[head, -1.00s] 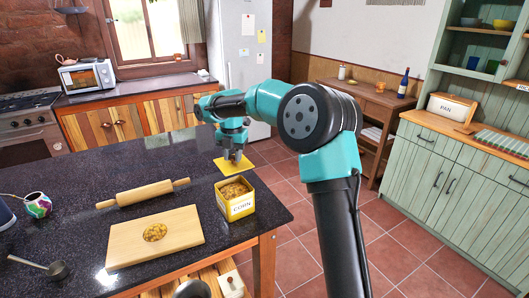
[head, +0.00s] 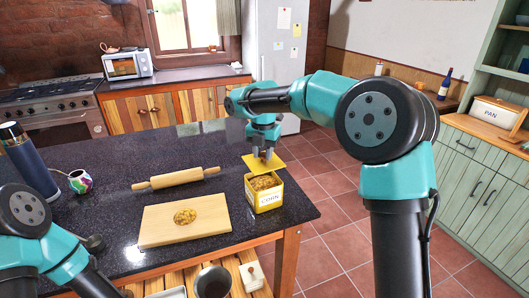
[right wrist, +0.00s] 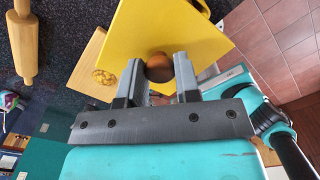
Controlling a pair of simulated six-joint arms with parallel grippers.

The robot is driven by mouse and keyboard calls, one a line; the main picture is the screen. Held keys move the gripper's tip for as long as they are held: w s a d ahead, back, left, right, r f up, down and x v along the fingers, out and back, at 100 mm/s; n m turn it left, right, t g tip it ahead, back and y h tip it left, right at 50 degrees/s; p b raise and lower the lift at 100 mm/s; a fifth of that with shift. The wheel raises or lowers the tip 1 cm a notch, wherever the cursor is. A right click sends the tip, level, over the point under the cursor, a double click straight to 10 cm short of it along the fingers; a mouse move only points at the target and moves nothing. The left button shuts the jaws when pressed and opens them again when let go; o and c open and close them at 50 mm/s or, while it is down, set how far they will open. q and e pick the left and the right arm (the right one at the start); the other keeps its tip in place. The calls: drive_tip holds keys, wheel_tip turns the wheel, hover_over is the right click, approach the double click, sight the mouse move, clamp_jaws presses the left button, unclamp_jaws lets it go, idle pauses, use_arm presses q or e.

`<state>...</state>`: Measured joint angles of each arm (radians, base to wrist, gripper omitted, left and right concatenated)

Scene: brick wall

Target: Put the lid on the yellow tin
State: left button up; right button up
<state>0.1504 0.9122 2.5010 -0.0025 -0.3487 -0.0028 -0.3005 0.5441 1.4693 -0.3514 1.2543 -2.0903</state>
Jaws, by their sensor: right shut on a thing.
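The yellow tin (head: 264,200), labelled CORN, stands upright and open near the right corner of the dark counter, with golden-brown contents showing. The flat yellow lid (head: 253,161) is held level just behind the tin's opening in the head view, apart from its rim. My right gripper (head: 264,155) is above the lid. In the right wrist view its fingers (right wrist: 158,66) are shut on the lid's brown round knob (right wrist: 158,70), and the yellow lid (right wrist: 165,25) spreads beyond them. My left arm shows at the lower left, but its gripper is out of view.
A cutting board (head: 160,228) with a small heap on it lies left of the tin. A rolling pin (head: 175,179) lies behind the board. A dark blue flask (head: 32,165) and a colourful cup (head: 80,181) stand at the left. The counter edge is close to the tin.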

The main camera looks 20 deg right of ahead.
drive_tip(key=shift+f, duration=2.7)
drive_tip(key=shift+f, duration=0.75)
idle(0.5)
drive_tip(key=o, duration=1.5)
drive_tip(key=shift+o, duration=0.2)
drive_tip(key=shift+r, duration=0.1)
drive_tip(key=shift+r, duration=3.4)
drive_tip(key=shift+c, duration=0.4)
clamp_jaws()
